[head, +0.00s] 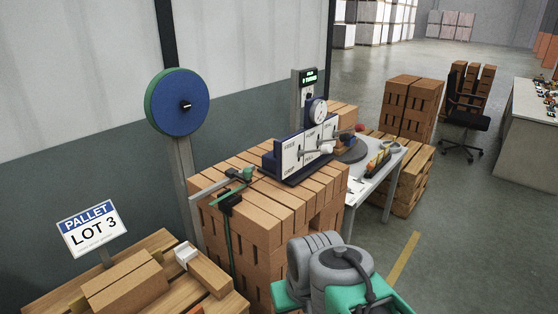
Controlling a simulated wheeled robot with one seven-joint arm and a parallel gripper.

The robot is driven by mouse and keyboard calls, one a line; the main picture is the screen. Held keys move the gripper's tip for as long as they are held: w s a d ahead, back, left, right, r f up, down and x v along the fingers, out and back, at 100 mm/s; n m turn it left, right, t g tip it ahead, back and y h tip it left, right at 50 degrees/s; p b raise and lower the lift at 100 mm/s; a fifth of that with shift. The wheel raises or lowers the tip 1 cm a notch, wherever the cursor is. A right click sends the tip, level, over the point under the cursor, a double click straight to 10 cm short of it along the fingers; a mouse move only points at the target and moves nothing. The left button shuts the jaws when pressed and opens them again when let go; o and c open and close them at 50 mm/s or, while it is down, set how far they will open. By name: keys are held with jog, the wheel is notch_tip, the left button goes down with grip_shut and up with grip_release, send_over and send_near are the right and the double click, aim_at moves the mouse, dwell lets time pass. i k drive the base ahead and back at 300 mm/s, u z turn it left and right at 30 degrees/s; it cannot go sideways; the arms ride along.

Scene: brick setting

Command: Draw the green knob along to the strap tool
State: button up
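A small green knob (247,173) shows on top of the brick stack, beside a dark, thin bar-like fitting. A black tool (229,199), which looks like the strap tool, sits at the stack's front left edge, just below and left of the knob. A green strap (228,238) hangs down from it along the stack's side. The small parts are too fine to tell whether knob and tool touch. My grey and teal arm shows at the bottom centre, in front of the stack. My gripper's fingers are not in view.
The brick stack (265,206) carries a blue and white gauge fixture (302,148). A blue reel (180,103) stands on a post behind left. A pallet with a "LOT 3" sign (92,229) is front left.

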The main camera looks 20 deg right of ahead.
aim_at(231, 173)
jog(key=i, duration=0.95)
jog(key=u, duration=0.85)
